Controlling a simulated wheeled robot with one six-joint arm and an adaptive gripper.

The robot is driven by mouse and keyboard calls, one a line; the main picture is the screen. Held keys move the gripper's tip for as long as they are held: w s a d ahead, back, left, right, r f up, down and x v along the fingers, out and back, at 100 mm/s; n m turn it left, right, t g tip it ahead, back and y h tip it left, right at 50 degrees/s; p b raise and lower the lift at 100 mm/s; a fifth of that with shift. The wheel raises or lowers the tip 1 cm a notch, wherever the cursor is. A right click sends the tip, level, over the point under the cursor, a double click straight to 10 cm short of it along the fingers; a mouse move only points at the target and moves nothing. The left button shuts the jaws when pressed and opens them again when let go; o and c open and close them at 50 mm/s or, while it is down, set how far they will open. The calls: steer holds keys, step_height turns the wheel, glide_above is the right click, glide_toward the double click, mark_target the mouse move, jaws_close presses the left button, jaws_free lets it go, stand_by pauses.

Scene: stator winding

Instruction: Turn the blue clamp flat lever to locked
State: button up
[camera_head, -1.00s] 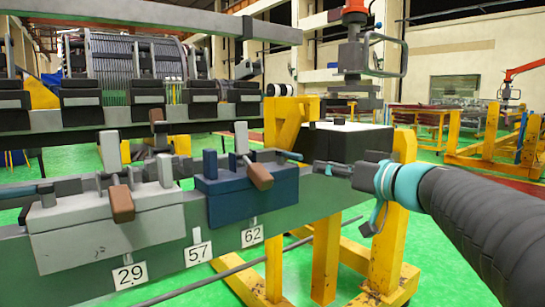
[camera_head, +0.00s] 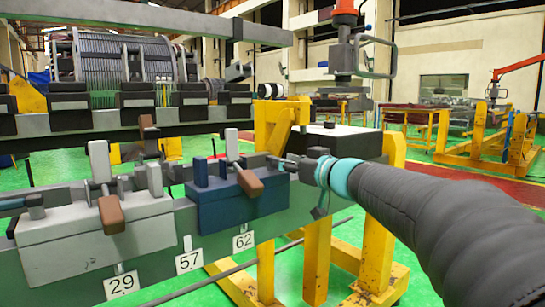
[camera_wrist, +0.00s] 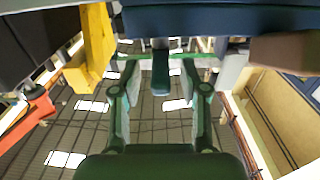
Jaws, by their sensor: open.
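The blue clamp (camera_head: 243,205) sits on the grey-green rail, with a brown-handled lever (camera_head: 250,183) on top. A short dark flat lever (camera_head: 274,159) sticks out at its right end. My gripper (camera_head: 291,164) is at this right end, coming in from the right. In the wrist view the blue clamp (camera_wrist: 190,20) spans the top. The flat lever (camera_wrist: 161,75) points down between my two spread fingers (camera_wrist: 160,95), with gaps on both sides. My gripper is open. In the head view its fingertips are small and partly blend with the lever.
A pale grey clamp (camera_head: 95,235) with its own brown handle (camera_head: 111,213) stands left of the blue one. Number cards (camera_head: 121,284) hang on the rail front. A yellow stand (camera_head: 319,250) is below my gripper. A rack with dark clamps (camera_head: 145,100) stands behind.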

steer(key=shift+x, duration=1.5)
jaws_close()
